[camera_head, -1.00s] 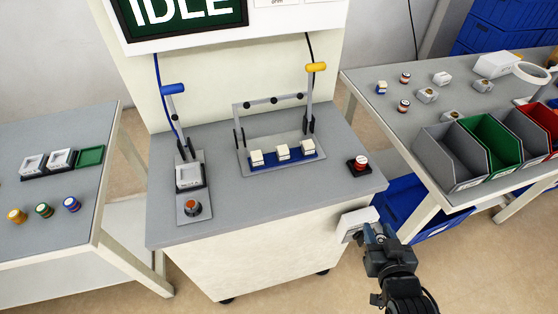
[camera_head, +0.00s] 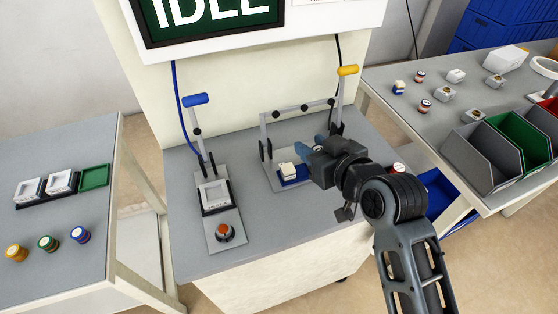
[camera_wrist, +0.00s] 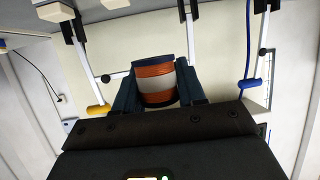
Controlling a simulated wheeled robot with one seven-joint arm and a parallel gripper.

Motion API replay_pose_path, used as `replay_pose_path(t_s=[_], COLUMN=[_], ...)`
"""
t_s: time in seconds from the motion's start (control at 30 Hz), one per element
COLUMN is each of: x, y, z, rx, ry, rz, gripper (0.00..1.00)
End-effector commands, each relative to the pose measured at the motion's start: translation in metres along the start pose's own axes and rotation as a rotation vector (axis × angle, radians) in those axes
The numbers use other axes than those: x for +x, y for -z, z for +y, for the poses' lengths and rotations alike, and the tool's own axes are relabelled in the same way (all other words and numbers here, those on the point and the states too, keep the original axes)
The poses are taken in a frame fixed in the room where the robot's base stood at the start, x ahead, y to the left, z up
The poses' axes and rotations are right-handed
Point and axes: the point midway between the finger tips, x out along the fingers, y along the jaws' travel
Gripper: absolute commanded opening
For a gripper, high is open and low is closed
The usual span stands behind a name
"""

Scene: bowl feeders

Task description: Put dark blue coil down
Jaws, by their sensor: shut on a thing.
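My gripper (camera_head: 314,146) is over the back of the central station, in front of the fixture with the yellow-handled clamp. The head view hides this coil behind the fingers. A blue-banded coil (camera_head: 80,234) stands on the left table beside a green one (camera_head: 48,243) and a yellow one (camera_head: 16,252).
The left table has a black tray with two white-framed nests (camera_head: 60,181) and a green nest (camera_head: 94,177). A blue-handled clamp (camera_head: 195,100) stands over a white nest (camera_head: 214,194). White-topped blocks (camera_head: 289,170) sit in a blue holder. Bins (camera_head: 490,150) line the right table.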

Motion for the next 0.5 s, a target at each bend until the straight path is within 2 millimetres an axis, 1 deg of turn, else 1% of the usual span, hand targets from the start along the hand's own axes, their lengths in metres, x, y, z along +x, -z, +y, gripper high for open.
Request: replay_pose_path(t_s=[0.07,0.17,0.5], x=[0.001,0.002,0.017], y=[0.003,-0.001,-0.041], z=[-0.007,-0.02,-0.088], rx=[-0.009,-0.011,-0.012], ry=[0.015,0.022,0.021], rz=[0.001,-0.001,-0.002], gripper=[0.09,0.09,0.09])
